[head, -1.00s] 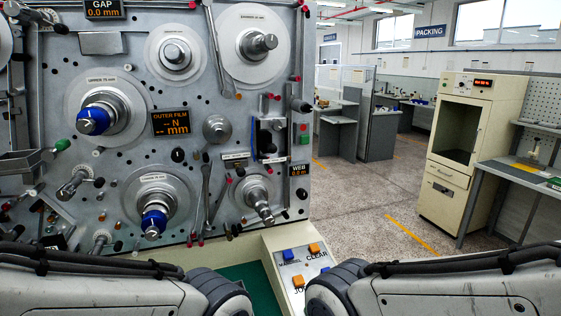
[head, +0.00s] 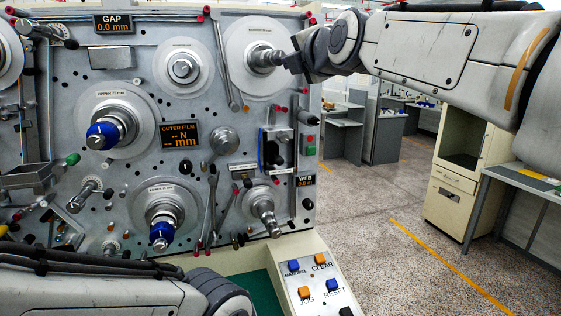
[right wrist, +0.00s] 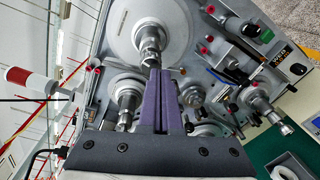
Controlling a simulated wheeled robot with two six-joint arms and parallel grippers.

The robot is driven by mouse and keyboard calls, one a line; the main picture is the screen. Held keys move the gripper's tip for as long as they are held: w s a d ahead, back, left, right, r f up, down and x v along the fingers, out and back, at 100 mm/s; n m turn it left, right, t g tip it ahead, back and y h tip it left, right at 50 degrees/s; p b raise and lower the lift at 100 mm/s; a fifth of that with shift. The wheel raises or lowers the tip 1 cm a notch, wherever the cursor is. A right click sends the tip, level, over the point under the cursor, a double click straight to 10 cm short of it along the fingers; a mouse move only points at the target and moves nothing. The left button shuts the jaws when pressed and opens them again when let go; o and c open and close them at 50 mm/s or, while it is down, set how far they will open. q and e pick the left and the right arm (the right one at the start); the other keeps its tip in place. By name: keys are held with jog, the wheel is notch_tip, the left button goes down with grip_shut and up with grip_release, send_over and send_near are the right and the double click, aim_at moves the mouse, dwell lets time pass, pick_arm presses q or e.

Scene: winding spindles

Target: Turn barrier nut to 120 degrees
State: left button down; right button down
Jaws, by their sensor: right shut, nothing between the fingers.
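The barrier spindle, its label small and hard to read, stands out from a white disc (head: 243,72) at the upper right of the panel. The metal nut (head: 264,58) is on its end. It seems to be the nut (right wrist: 149,45) in the right wrist view, just beyond the fingertips. My right gripper (head: 289,61) is beside the nut at its right. Its purple fingers (right wrist: 156,74) are shut with nothing between them. I cannot tell whether they touch the nut. My left arm shows at the lower left, but its gripper is out of view.
Another spindle (head: 182,68) is left of the barrier disc. Blue-nosed spindles (head: 103,134) (head: 161,235) and a bare one (head: 264,215) stick out lower. A long lever (head: 226,65) lies close left of the disc. A button console (head: 318,283) stands below; open floor lies right.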

jog(key=w+a+r+n+t+p, duration=0.1)
jog(key=w+r+p, duration=0.2)
jog(key=w, duration=0.4)
jog(key=shift+r, duration=0.2)
jog(key=shift+w, duration=0.1)
jog(key=shift+a+f, duration=0.2)
jog(key=shift+f, duration=0.1)
dwell(0.6)
jog(key=shift+f, duration=0.1)
